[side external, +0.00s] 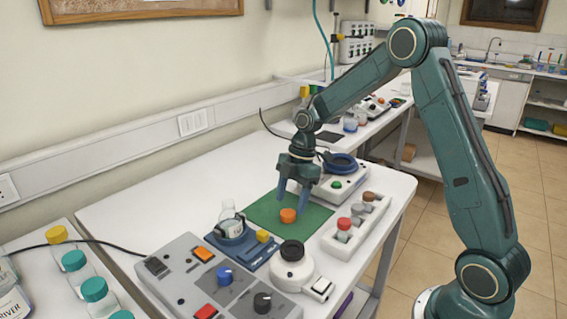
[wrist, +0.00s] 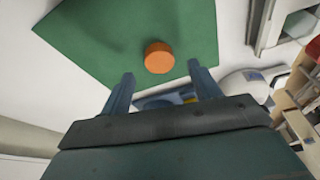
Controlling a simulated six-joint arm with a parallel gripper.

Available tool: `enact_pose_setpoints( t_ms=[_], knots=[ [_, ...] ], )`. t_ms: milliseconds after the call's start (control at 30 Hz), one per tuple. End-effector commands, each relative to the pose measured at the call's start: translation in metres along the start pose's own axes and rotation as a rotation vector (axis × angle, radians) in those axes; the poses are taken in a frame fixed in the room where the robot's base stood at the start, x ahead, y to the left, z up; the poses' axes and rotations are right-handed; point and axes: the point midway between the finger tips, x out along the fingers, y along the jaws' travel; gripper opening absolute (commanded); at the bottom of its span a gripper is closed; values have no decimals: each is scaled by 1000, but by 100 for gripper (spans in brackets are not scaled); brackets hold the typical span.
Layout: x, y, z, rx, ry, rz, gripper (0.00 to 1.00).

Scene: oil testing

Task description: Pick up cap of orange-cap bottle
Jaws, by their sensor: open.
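The orange cap (side external: 288,215) sits on the green mat (side external: 262,212), apart from any bottle that I can make out. In the wrist view the orange cap (wrist: 159,57) lies on the green mat (wrist: 90,45), ahead of the fingertips and between their lines. My gripper (side external: 292,204) is open and empty, pointing down over the mat at the cap. In the wrist view my gripper (wrist: 158,72) shows both fingers spread apart. The exact height of the fingertips above the cap is hard to tell.
A white rack (side external: 356,226) with several capped vials stands right of the mat. A clear bottle (side external: 231,220) sits in a blue holder at the left. A white round device (side external: 291,268) and a grey control box (side external: 205,285) are in front. Bare table lies behind left.

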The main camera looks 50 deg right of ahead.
Motion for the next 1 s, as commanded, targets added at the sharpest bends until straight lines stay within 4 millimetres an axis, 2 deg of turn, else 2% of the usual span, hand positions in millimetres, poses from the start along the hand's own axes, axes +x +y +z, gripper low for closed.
enact_pose_setpoints(
  t_ms=[133, 300, 833, 1000],
  knots=[
    [19, 0, 1, -1, 0, -3, 62],
    [30, 0, 2, 0, -1, 0, 62],
    [32, 0, 2, 0, -1, 1, 62],
    [32, 0, 2, 0, -1, 1, 29]
  ],
)
